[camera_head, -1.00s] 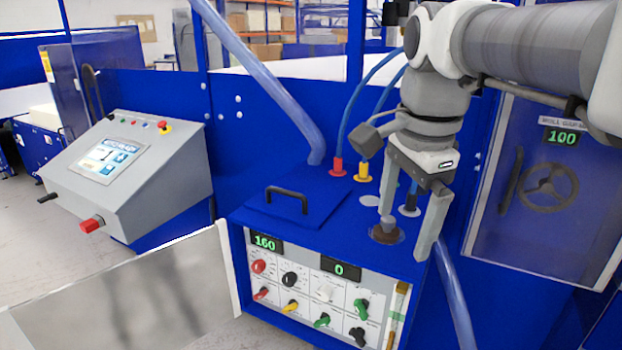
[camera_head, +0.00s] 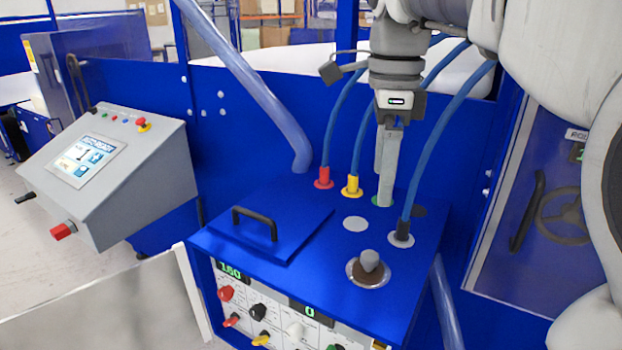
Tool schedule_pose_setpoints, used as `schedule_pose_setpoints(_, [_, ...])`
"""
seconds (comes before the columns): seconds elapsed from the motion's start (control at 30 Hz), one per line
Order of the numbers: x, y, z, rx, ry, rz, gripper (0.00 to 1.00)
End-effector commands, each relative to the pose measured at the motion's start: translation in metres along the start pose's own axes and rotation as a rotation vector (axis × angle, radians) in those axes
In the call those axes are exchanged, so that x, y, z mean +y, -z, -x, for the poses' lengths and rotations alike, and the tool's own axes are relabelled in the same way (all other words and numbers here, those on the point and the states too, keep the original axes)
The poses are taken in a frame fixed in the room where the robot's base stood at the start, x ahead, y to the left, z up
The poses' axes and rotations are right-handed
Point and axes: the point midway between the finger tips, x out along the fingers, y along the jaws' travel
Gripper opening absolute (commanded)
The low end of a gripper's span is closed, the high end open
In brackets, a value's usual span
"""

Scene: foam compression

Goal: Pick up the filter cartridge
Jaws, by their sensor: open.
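A grey rounded knob in a brown round socket, which looks like the top of the filter cartridge (camera_head: 369,262), stands at the front right of the blue machine top (camera_head: 300,200). Its lower part is hidden in the socket. My gripper (camera_head: 385,188) is open and points down, behind and above the cartridge and apart from it. The fingers are seen nearly edge-on, one mostly covering the other.
A blue hose (camera_head: 437,150) rises from the grey port (camera_head: 401,239) between gripper and cartridge. A black-handled lid (camera_head: 270,222) lies left. A grey control console (camera_head: 105,180) stands far left.

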Motion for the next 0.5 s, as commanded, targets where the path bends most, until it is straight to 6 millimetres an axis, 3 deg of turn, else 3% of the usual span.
schedule_pose_setpoints(0.2, [-0.001,0.000,-0.009,0.002,-0.008,-0.021,1.00])
schedule_pose_setpoints(0.5, [0.000,0.000,-0.073,0.002,-0.010,-0.020,1.00])
